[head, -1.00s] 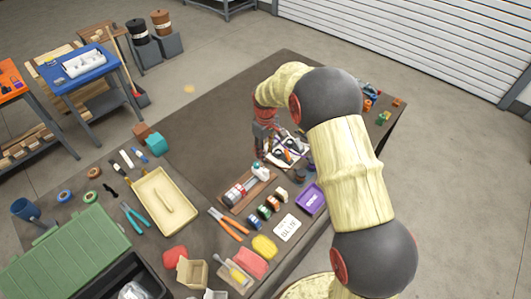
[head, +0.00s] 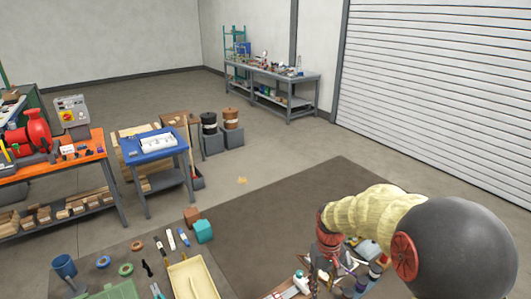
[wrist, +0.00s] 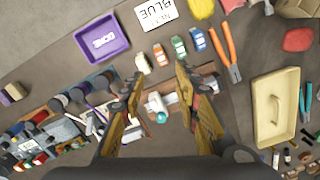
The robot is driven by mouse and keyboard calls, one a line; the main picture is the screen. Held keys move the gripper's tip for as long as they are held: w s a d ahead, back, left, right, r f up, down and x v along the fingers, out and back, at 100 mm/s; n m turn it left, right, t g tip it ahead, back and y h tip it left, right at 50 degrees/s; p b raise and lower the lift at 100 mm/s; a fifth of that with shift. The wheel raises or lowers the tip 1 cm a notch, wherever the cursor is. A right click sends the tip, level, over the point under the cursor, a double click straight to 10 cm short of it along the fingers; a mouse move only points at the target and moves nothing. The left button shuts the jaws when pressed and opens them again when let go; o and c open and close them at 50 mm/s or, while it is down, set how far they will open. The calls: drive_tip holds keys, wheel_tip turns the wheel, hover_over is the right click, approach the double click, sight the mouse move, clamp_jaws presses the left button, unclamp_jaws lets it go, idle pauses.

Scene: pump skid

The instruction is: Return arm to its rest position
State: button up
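My arm (head: 380,222) reaches in from the lower right of the head view, bent over the dark worktable. My gripper (wrist: 160,78) shows in the wrist view with its two fingers apart and nothing between the tips. It points down at the table, above a wooden block with a white and teal part (wrist: 160,108). In the head view the gripper is at the bottom, partly cut off, and its fingertips are hard to make out.
The wrist view shows a purple tray (wrist: 102,40), orange-handled pliers (wrist: 226,50), a cream tray (wrist: 275,105) and a crowded group of tools (wrist: 50,130) on the table. In the head view a blue table (head: 150,146) stands apart at the left, with bare floor (head: 265,150) beyond the worktable.

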drive_tip(key=s+r+m+t+b, duration=0.1)
drive_tip(key=s+r+t+b, duration=0.2)
drive_tip(key=s+r, duration=0.3)
drive_tip(key=s+d+r+m+t+b, duration=0.1)
drive_tip(key=s+r+t+b, duration=0.2)
drive_tip(key=s, duration=1.3)
wheel_tip(320, 180, up, 4)
drive_tip(key=shift+s+d+r+t+b, duration=0.15)
drive_tip(key=shift+s+d+t+b, duration=0.15)
drive_tip(key=shift+b, duration=0.95)
